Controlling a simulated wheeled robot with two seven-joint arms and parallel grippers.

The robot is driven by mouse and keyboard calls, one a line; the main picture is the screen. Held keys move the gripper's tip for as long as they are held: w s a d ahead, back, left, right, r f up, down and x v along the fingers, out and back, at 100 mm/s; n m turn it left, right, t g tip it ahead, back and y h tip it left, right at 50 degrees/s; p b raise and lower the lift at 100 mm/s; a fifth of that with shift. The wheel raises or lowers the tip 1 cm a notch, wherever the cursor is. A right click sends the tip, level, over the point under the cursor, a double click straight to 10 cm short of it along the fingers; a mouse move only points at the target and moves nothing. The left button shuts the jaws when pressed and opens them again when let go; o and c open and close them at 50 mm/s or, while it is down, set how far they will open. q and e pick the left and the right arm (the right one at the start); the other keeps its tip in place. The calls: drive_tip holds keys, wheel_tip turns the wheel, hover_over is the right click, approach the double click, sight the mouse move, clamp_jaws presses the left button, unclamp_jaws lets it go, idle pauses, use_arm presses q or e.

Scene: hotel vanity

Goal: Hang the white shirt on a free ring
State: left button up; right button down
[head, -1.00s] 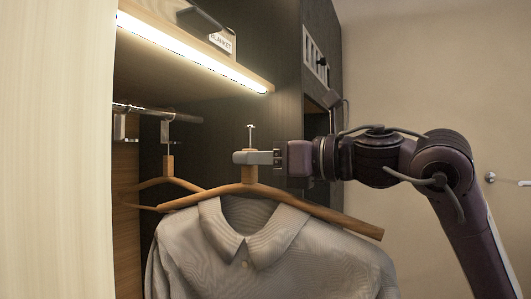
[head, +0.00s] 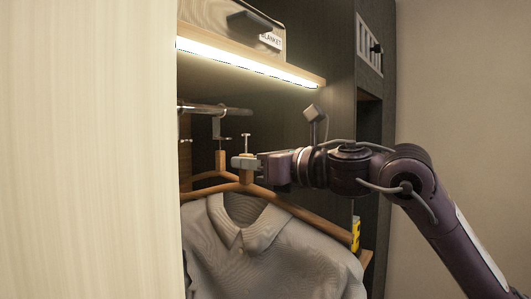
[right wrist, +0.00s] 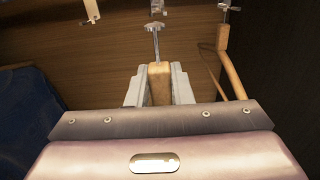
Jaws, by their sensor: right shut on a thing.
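The white shirt (head: 265,255), greyish in this light, hangs on a wooden hanger (head: 305,215). My right gripper (head: 245,162) is shut on the hanger's upright wooden neck, which also shows between the fingers in the right wrist view (right wrist: 160,82). A thin metal stem with a small knob (right wrist: 154,27) rises from the neck, its top apart from any ring. A ring fitting (right wrist: 157,7) shows just beyond the knob, and another (right wrist: 92,10) to its left. A second wooden hanger (right wrist: 232,70) hangs from a right-hand fitting (right wrist: 229,6). My left gripper is out of view.
The rail (head: 205,108) runs under a lit shelf (head: 250,62) bearing a blanket box (head: 235,20). A pale panel (head: 90,150) covers the left of the head view. A small yellow thing (head: 355,233) shows behind the shirt's right side. Something dark blue (right wrist: 30,105) lies left in the wrist view.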

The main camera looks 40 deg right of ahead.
drive_tip(key=p+x, duration=0.2)
drive_tip(key=x, duration=0.2)
drive_tip(key=p+x, duration=0.2)
drive_tip(key=x, duration=0.2)
drive_tip(key=shift+r, duration=0.2)
drive_tip(key=x, duration=0.5)
drive_tip(key=shift+f, duration=0.15)
drive_tip(key=shift+x, duration=1)
drive_tip(key=shift+x, duration=2.5)
idle(1.3)
drive_tip(key=shift+f, duration=0.55)
idle(1.0)
